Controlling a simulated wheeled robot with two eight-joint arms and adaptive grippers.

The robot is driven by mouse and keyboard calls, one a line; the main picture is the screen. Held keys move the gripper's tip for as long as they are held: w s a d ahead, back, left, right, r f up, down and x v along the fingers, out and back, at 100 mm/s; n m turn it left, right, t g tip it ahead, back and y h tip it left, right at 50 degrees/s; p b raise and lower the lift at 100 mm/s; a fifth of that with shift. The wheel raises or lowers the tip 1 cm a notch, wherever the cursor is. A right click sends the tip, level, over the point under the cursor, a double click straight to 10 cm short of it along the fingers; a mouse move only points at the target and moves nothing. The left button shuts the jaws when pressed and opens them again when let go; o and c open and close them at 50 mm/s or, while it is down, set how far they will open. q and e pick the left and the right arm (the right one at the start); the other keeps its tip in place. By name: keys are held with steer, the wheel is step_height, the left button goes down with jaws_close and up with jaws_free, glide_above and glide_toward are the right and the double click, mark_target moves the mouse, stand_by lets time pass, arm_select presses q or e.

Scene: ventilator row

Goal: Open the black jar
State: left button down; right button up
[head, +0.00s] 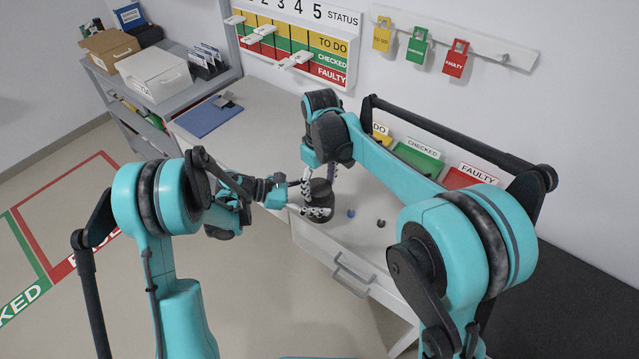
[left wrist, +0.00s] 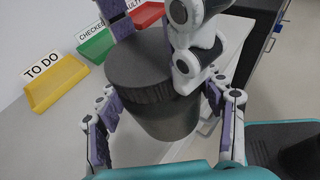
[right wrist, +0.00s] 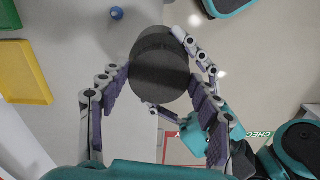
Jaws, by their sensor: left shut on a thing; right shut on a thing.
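The black jar (head: 318,208) stands upright on the light desk near its front edge. In the left wrist view its dark body (left wrist: 168,122) and wider ribbed lid (left wrist: 140,68) show, the lid seated on top. My left gripper (head: 300,200) comes from the left and is shut around the jar's body; its fingers (left wrist: 165,110) lie on both sides. My right gripper (head: 322,180) comes from above and is shut on the lid; the right wrist view shows the round lid top (right wrist: 158,70) between its fingers (right wrist: 160,85). The far side of the jar is hidden.
A small blue item (head: 351,213) and a small dark item (head: 381,223) lie right of the jar. Yellow, green (head: 418,160) and red (head: 470,178) trays stand along the wall. A blue clipboard (head: 208,117) lies on the far left desk. A drawer handle (head: 352,275) is below.

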steer(key=shift+a+r, duration=0.1)
steer(key=shift+r, duration=0.2)
steer(key=shift+r, duration=0.85)
steer(key=shift+r, duration=0.1)
